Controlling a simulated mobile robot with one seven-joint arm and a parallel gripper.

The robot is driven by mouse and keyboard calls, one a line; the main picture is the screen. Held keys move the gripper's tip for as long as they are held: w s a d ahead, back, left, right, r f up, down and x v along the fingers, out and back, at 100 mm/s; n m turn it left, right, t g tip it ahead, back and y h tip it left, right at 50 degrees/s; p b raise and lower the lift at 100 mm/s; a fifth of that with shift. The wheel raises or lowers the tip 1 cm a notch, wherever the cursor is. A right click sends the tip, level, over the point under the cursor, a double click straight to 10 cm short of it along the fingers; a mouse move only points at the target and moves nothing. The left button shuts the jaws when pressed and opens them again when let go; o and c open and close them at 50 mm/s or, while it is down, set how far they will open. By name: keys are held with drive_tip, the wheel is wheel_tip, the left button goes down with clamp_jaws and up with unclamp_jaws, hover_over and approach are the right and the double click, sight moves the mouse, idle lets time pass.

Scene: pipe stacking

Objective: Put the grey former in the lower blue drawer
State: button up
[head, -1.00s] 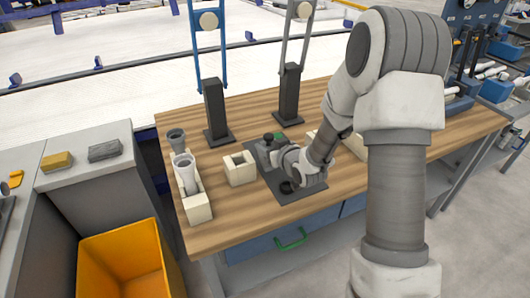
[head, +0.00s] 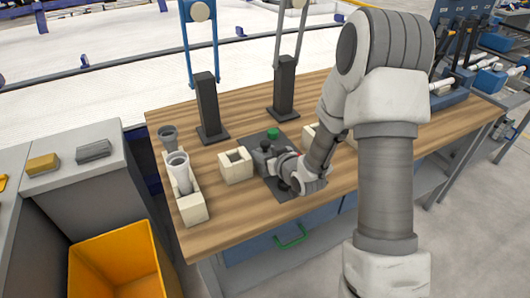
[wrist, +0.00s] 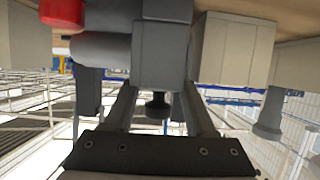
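Two upright flared cylinders, a darker grey one (head: 169,140) and a paler one (head: 179,172), stand at the left of the table by a cream rack (head: 192,210). I cannot tell for sure which grey piece is the former. A blue drawer (head: 255,248) with a green handle (head: 290,237) is shut under the table's front edge. My gripper (head: 268,160) is low over a dark plate on the table. In the wrist view its fingers (wrist: 158,92) are apart below a grey block (wrist: 163,55), with a dark knob (wrist: 157,106) showing between them. Fingertip contact is unclear.
A cream square block (head: 236,165) stands left of my gripper. A green button (head: 272,133) is behind it. Two dark posts (head: 208,105) (head: 285,87) rise at the back. A yellow bin (head: 110,265) stands left of the table. The front-left tabletop is clear.

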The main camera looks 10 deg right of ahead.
drive_tip(key=shift+o, duration=0.8)
drive_tip(key=shift+r, duration=0.1)
drive_tip(key=shift+s+r, duration=0.1)
drive_tip(key=shift+r, duration=0.05)
drive_tip(key=p+v, duration=1)
drive_tip(key=v, duration=0.1)
drive_tip(key=shift+s+p, duration=0.25)
drive_tip(key=shift+p, duration=0.15)
drive_tip(key=shift+d+r, duration=0.1)
drive_tip(key=shift+r, duration=0.05)
